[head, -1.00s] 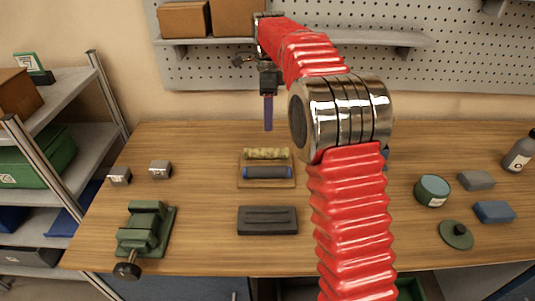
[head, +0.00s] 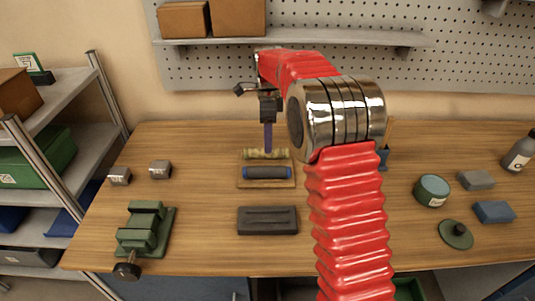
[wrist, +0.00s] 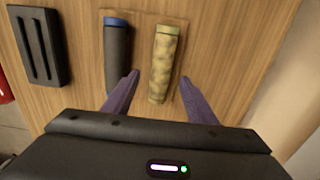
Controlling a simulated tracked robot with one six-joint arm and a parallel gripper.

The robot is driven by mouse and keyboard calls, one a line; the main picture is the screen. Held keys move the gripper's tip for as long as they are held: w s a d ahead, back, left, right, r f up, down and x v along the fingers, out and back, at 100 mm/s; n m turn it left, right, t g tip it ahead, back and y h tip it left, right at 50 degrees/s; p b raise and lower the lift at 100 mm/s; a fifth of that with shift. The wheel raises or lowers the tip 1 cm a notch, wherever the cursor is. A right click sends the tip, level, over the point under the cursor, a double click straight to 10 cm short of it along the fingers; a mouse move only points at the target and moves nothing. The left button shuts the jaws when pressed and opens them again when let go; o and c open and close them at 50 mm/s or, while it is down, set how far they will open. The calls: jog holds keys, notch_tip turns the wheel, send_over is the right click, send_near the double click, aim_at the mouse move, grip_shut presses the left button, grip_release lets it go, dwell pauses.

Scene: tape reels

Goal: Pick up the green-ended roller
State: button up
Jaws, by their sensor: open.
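In the wrist view the roller (wrist: 163,65) runs lengthwise away from me, with a pale green end at the top. My gripper (head: 268,146) points down just above the roller and partly covers its middle. In the wrist view its two purple fingers (wrist: 159,80) are open, one on each side of the roller's near part. Whether they touch it, I cannot tell. A dark blue-ended roller (wrist: 117,60) lies parallel, beside the left finger.
A dark grooved block (head: 267,220) sits in front of the board. A green vise (head: 146,230) and two small metal blocks (head: 160,169) are at left. A round green tin (head: 432,190) and several other items are at right.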

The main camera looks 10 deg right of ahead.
jog(key=shift+w+a+f, duration=0.1)
jog(key=shift+a+f, duration=0.05)
jog(key=shift+f, duration=1.2)
jog(key=shift+w+a+f, duration=0.1)
jog(key=shift+f, duration=1.2)
jog(key=shift+c, duration=0.7)
jog(key=c, duration=1.1)
jog(key=shift+r, duration=0.1)
jog(key=shift+c, duration=0.2)
notch_tip(320, 180, up, 10)
